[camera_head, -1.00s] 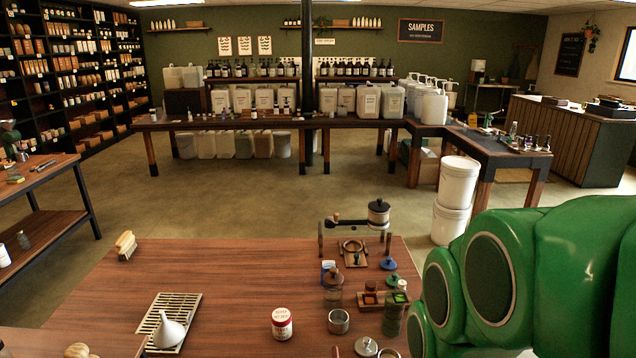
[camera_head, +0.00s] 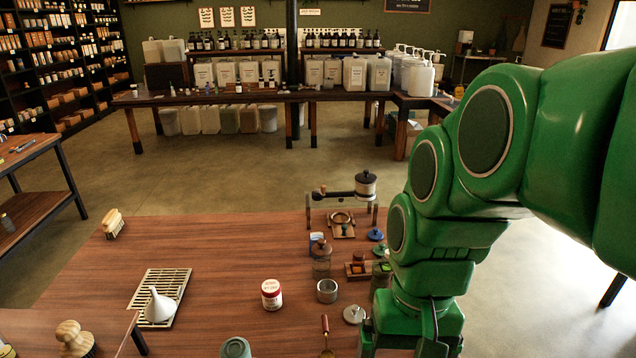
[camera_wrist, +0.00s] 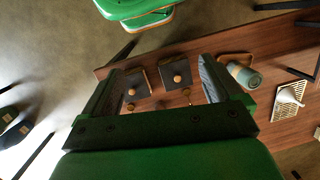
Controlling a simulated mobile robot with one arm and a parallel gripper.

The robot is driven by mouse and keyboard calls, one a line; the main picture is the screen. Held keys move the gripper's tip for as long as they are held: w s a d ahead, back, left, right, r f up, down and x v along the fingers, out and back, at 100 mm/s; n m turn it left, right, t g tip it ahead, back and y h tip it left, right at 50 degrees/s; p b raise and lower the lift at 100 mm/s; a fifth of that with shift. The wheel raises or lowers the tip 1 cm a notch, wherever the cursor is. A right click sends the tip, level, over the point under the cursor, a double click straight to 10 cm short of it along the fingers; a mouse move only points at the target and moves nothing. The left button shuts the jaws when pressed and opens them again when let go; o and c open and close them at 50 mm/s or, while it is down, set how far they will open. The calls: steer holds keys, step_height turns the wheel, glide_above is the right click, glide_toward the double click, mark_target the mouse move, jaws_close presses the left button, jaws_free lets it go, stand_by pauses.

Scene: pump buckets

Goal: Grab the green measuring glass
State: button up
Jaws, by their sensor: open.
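A greenish clear glass (camera_head: 380,274), apparently the measuring glass, stands upright on the wooden table in the head view, right of a brown-lidded jar. My arm partly covers it. My gripper (camera_head: 405,343) hangs at the lower right of the head view, nearer the camera than the glass and apart from it. In the wrist view my gripper (camera_wrist: 157,78) is open with nothing held. Two dark square pieces with round wooden knobs show beyond its fingers. I cannot make out the green glass in the wrist view.
A funnel (camera_head: 160,306) rests on a slatted rack (camera_head: 143,292).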

steer(key=w+a+r+m+y, duration=0.15)
steer(key=w+m+y, duration=0.25)
steer(key=w, duration=0.8)
steer(key=w+r+m+y, duration=0.3)
steer(key=w+m, duration=0.2)
steer(key=w, duration=0.7)
steer(key=w+d+f+m+t+y, duration=0.3)
steer(key=w+d+m, duration=0.2)
steer(key=w+d, duration=0.4)
steer(key=w+d+f+m+t+y, duration=0.25)
steer(key=w+d+m, duration=0.35)
steer(key=w+d, duration=0.3)
glide_toward(375, 271)
step_height(375, 271, down, 3)
steer(key=w, duration=0.2)
steer(key=shift+h, duration=0.25)
steer(key=shift+r+x, duration=0.2)
steer(key=shift+x, duration=2.05)
steer(key=shift+r+x, duration=0.25)
steer(key=shift+x, duration=1.95)
steer(key=shift+a, duration=0.15)
steer(key=shift+c, duration=0.4)
